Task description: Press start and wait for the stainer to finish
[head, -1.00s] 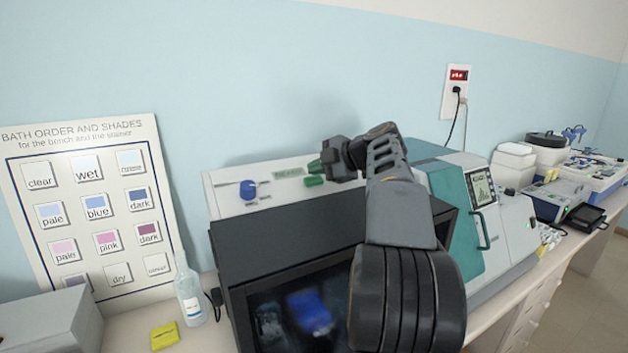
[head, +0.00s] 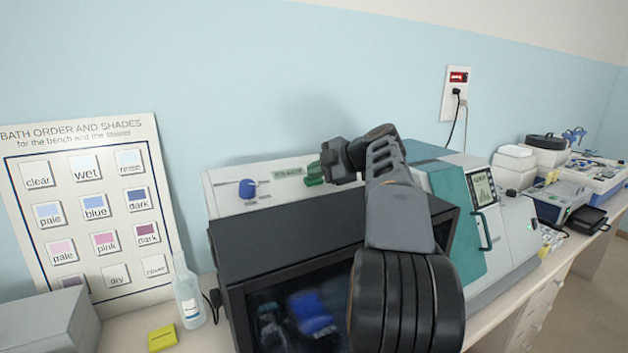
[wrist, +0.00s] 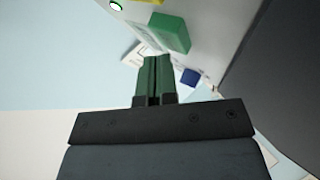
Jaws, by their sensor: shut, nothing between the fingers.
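The stainer is a machine with a white panel (head: 222,201) above a dark front (head: 330,235). A green block-like button (head: 314,182) sits on the panel; the wrist view also shows it (wrist: 170,32). My gripper (head: 313,168) is shut and empty, its green fingertips close by the button. In the wrist view my fingers (wrist: 154,72) point toward the panel, with the button just beyond and to the right of their tips. Contact cannot be told. A blue knob (head: 248,189) is left on the panel. The small green display's (head: 288,172) text is too small to read.
A teal and white machine (head: 470,200) with a screen stands to the right. A bath-order chart (head: 85,210) leans on the wall. A blue object (head: 312,312) shows behind the dark window.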

